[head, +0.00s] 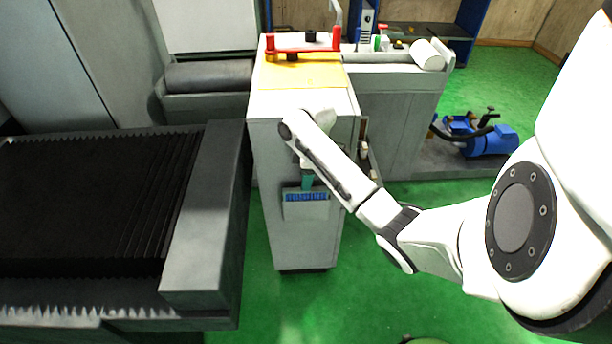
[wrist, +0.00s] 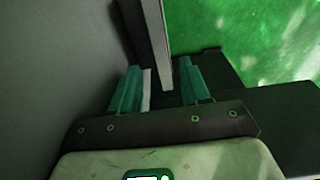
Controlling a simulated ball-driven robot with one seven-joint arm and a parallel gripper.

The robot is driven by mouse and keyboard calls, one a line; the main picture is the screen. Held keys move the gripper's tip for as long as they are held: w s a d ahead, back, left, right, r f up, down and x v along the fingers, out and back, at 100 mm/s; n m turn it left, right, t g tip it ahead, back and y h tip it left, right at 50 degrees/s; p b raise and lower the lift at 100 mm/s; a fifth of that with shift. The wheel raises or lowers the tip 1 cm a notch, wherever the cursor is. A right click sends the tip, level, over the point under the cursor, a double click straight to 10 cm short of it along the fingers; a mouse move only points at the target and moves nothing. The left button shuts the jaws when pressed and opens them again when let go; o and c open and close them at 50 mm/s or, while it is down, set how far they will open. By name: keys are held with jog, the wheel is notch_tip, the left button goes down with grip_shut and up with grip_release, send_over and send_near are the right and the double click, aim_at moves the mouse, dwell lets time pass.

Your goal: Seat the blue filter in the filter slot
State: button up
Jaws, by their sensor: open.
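The blue filter (head: 306,197) shows as a narrow ribbed blue strip along the top of a grey pocket (head: 306,211) on the front of the pale cabinet. The pocket looks like the filter slot; how deep the filter sits in it I cannot tell. My gripper (head: 307,183) is just above the strip, close to the cabinet front. In the wrist view my gripper (wrist: 158,85) has its two teal fingers apart. A pale grey upright edge shows between and beyond them. I cannot make out any blue filter there.
The cabinet (head: 295,105) has a yellow top with a red handle (head: 303,46). A grey machine bed with black bellows (head: 90,190) stands close on the left. A blue pump (head: 485,138) is at the far right. Green floor (head: 400,310) is open in front.

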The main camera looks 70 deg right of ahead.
notch_tip(320, 180, up, 12)
jog(key=s+p, duration=0.1)
jog(key=p, duration=0.2)
jog(key=shift+s+d+p, duration=0.15)
jog(key=shift+d+p, duration=0.15)
jog(key=shift+p, duration=0.05)
jog(key=w+a+f+m+t+y, duration=0.1)
jog(key=w+a+f, duration=0.1)
jog(key=a, duration=0.6)
jog(key=w+a+f, duration=0.2)
jog(key=w+a, duration=0.1)
jog(key=a, duration=0.5)
jog(key=w+a+f+m+t+y, duration=0.1)
jog(key=w+a+f, duration=0.1)
jog(key=a, duration=0.6)
jog(key=s+a+f+m+g, duration=0.15)
jog(key=s+a+f, duration=0.25)
jog(key=s+a, duration=0.45)
jog(key=s+m+h, duration=0.1)
jog(key=s+h, duration=0.1)
jog(key=s, duration=0.7)
jog(key=shift+f+g+h, duration=0.3)
jog(key=shift+g+h, duration=0.1)
jog(key=shift+g, duration=0.05)
jog(key=shift+d+m, duration=0.1)
jog(key=shift+m, duration=0.15)
